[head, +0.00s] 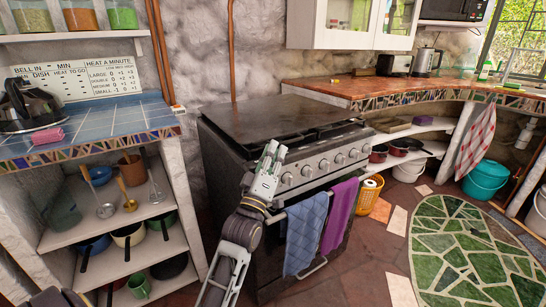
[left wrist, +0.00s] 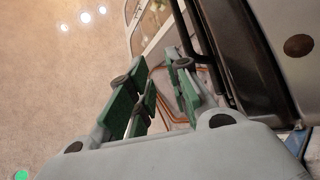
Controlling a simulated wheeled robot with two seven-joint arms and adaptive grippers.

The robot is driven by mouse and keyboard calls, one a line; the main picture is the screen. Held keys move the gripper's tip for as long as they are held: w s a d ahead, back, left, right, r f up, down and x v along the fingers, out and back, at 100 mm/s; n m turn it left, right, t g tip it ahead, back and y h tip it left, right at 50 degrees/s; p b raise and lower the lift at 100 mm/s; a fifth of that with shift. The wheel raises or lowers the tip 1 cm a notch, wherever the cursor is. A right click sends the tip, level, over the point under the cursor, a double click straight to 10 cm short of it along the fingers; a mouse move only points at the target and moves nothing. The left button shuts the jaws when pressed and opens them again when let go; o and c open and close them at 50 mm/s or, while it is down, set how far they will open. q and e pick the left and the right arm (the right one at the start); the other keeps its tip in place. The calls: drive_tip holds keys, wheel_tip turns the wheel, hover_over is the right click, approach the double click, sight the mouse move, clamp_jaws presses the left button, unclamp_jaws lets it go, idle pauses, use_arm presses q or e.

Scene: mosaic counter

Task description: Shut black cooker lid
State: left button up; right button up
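The black cooker lid (head: 275,117) is a flat dark panel low over the top of the cooker (head: 235,170). Dark hob parts show along its front right edge, and I cannot tell whether it lies fully flat. My left gripper (head: 269,157) is at the cooker's front left corner, by the control panel with its row of knobs (head: 323,165). In the left wrist view its green-padded fingers (left wrist: 158,70) stand apart with nothing between them. A dark panel fills the right of that view; I cannot tell what it is. My right gripper is not in view.
A blue tiled counter (head: 110,120) with open shelves of pots stands left of the cooker. A wooden counter (head: 380,90) curves away to the right. A blue towel (head: 305,235) and a purple towel (head: 340,215) hang on the oven rail. A green mosaic patch (head: 475,255) covers open floor.

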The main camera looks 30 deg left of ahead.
use_arm(q)
drive_tip(key=shift+s+f, duration=0.15)
drive_tip(key=shift+s, duration=0.15)
idle(0.5)
